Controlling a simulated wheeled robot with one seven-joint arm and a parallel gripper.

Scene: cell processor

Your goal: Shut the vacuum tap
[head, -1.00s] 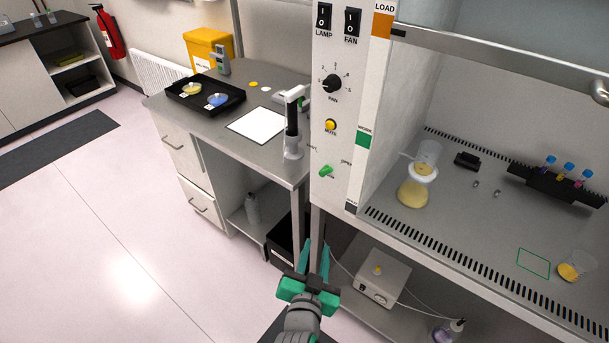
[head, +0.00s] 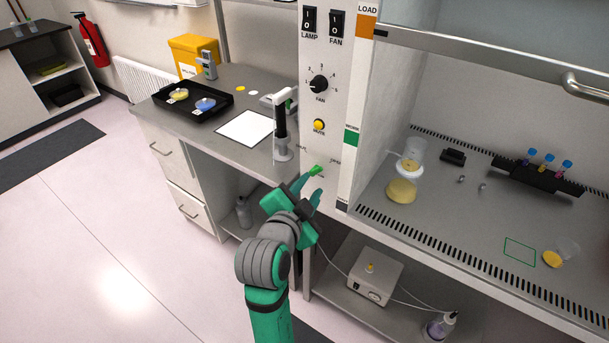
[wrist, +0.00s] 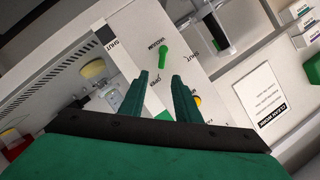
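The vacuum tap is a small green lever (head: 316,171) low on the white control panel (head: 312,145). It also shows in the wrist view (wrist: 164,55), just beyond my fingertips, with small lettering around it. My gripper (head: 311,185) is in front of the lower panel, close to the tap, its fingers partly overlapping the tap's area in the head view. In the wrist view my gripper (wrist: 160,80) has its two fingers apart with a gap between them and nothing held. The tap lies ahead of that gap. I cannot tell whether a finger touches it.
Above the tap are a yellow button (head: 319,125) and a black fan knob (head: 319,85). The cabinet's work surface (head: 440,205) holds a flask (head: 402,188) at right. A steel bench (head: 257,160) stands left. A pump box (head: 372,276) sits below.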

